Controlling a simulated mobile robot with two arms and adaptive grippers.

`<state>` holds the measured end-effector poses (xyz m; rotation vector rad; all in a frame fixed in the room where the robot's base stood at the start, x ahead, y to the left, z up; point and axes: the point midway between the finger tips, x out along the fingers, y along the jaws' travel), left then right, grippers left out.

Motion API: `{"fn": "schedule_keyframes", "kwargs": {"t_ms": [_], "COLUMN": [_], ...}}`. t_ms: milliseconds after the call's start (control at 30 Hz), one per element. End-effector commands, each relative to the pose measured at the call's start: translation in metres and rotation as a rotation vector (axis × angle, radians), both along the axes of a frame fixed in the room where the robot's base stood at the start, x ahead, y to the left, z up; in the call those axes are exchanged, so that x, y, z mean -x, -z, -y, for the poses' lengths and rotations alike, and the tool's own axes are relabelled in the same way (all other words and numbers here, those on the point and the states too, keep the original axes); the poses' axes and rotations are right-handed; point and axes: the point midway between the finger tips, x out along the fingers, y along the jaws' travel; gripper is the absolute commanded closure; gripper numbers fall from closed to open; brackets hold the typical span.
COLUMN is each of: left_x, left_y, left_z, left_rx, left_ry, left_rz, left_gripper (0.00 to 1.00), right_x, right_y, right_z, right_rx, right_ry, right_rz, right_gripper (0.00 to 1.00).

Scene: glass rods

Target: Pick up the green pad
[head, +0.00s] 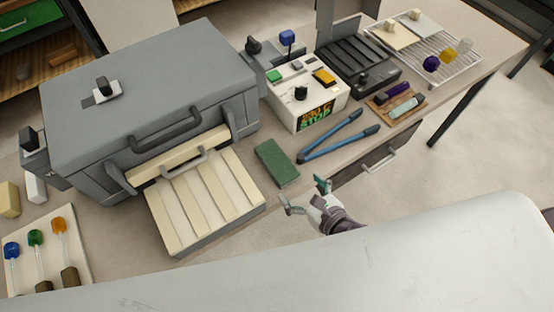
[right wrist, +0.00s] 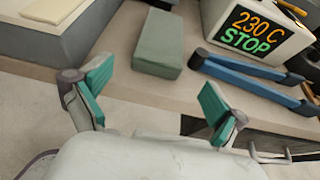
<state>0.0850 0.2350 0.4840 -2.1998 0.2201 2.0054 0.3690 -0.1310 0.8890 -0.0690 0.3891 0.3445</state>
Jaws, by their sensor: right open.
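The green pad (head: 277,163) is a dark green rectangular block lying flat on the bench near its front edge, between the slatted cream tray and the blue-handled tool. In the right wrist view the green pad (right wrist: 158,44) lies ahead, beyond the fingertips. My right gripper (head: 306,193) is open and empty, just in front of the pad and apart from it. Its two teal-padded fingers are spread wide in the right wrist view (right wrist: 153,96). My left gripper is not in view.
The slatted cream tray (head: 202,198) of a grey kiln (head: 150,105) is left of the pad. A blue-handled tool (head: 340,137) lies close on its right. A white control box (head: 305,98) stands behind, reading "230 C STOP". A drawer handle (head: 379,160) juts below the bench edge.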

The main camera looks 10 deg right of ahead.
Motion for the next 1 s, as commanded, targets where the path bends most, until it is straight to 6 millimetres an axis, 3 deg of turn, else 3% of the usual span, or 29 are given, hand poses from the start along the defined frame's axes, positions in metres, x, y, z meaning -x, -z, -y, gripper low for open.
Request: {"fn": "schedule_keyframes", "kwargs": {"t_ms": [233,533,900,1000], "left_x": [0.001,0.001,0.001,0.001], "left_y": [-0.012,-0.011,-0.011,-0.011], "left_z": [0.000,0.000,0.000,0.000], "left_rx": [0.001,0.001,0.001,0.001], "left_ry": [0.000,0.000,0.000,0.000], "left_rz": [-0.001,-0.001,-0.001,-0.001], "left_gripper": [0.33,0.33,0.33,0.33], "right_x": [-0.032,-0.036,-0.036,-0.036], "right_y": [0.011,0.015,0.015,0.015], "right_z": [-0.014,-0.016,-0.016,-0.016], "right_rx": [-0.001,-0.001,-0.001,-0.001], "right_ry": [0.001,-0.001,-0.001,-0.001], "right_rz": [0.002,0.000,0.000,0.000], "right_gripper": [0.03,0.03,0.63,0.67]}}
